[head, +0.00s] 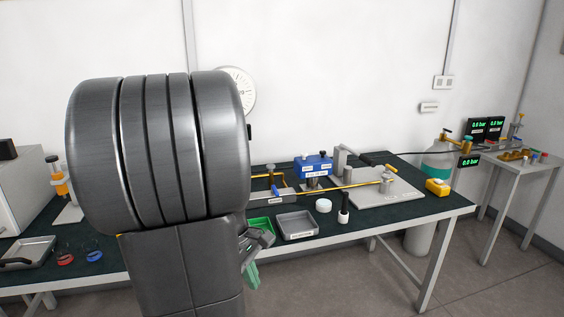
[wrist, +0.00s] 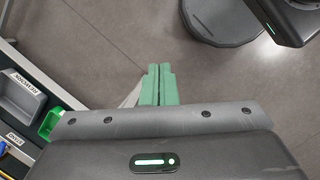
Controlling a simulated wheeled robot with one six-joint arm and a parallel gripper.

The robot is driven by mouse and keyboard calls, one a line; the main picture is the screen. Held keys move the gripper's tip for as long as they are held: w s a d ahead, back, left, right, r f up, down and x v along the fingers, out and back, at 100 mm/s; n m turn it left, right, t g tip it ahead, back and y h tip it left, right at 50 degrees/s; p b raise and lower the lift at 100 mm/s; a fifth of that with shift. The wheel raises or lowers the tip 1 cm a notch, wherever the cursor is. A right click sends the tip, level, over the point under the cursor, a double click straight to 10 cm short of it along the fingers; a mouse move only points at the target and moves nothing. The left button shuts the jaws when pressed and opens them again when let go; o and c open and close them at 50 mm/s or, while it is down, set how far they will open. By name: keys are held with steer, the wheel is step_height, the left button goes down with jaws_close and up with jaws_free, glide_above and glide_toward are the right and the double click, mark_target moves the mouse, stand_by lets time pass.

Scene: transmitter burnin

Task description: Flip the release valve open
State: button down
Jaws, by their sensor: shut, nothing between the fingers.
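My gripper shows green fingers in the wrist view (wrist: 159,85); they are shut together with nothing between them, over the grey floor. In the head view my gripper (head: 252,274) hangs at the bench's front edge, partly hidden by my arm, apart from the fittings on top. A blue labelled block (head: 317,167) with small knobs stands on the bench, and a yellow line runs right to a brass fitting (head: 385,185) on a grey plate. A lever-like handle (head: 274,180) sits left of the block. I cannot tell which part is the release valve.
A side table (head: 520,165) with gauges stands right. My arm hides the bench's middle left.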

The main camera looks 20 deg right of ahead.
steer(key=w+a+n+h, duration=0.1)
steer(key=w+n, duration=0.4)
steer(key=w, duration=0.9)
steer(key=shift+w+f+h+b, duration=0.25)
steer(key=shift+w+h+b, duration=0.05)
steer(key=shift+w, duration=0.05)
